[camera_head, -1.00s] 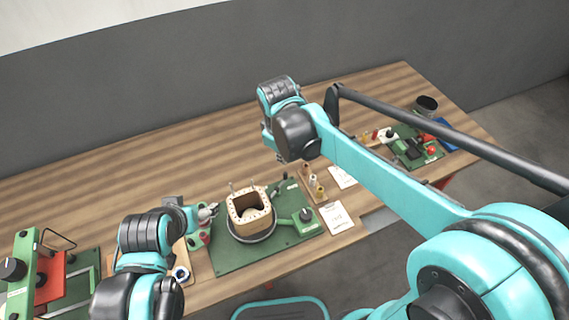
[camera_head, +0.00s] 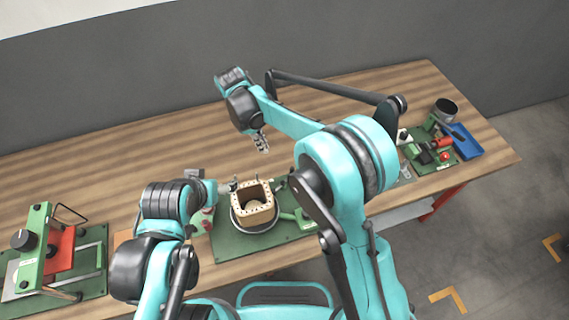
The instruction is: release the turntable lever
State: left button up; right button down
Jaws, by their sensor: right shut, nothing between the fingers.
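The turntable (camera_head: 240,224) is a round grey disc on a green base plate (camera_head: 230,244), carrying a square wooden coil form (camera_head: 254,208). A green lever-like handle (camera_head: 298,219) lies at the plate's right side, partly behind my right arm. A small black part (camera_head: 279,184) is at the plate's back right. My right gripper (camera_head: 263,145) hangs above the table behind the turntable, fingers down, shut and empty, apart from the plate. My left gripper (camera_head: 210,188) is at the left of the coil form; its fingers are small and mostly hidden, so I cannot tell their state or any contact.
A green fixture with a red block (camera_head: 62,250) stands at the far left. At the right are a green board with red parts (camera_head: 443,158), a blue tray (camera_head: 466,140) and a dark cup (camera_head: 446,108). The table's back left is bare.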

jog(key=shift+f, duration=0.1)
jog(key=b+x, duration=0.2)
jog(key=x, duration=0.8)
jog(key=shift+f+b, duration=0.1)
jog(key=shift+b, duration=0.3)
jog(key=d, duration=0.3)
jog(key=shift+s+d, duration=0.2)
jog(key=shift+d, duration=0.3)
jog(key=shift+d+m+b, duration=0.35)
jog(key=shift+m+b, duration=0.05)
jog(key=shift+m, duration=0.6)
jog(key=m, duration=0.1)
jog(key=d+m+g, duration=0.1)
jog(key=shift+s+m, duration=0.25)
jog(key=shift+m, duration=0.05)
jog(key=shift+s+d+b, duration=0.35)
jog(key=shift+s+d, duration=0.2)
jog(key=shift+d, duration=0.05)
jog(key=shift+s+d, duration=0.15)
jog(key=shift+s, duration=0.05)
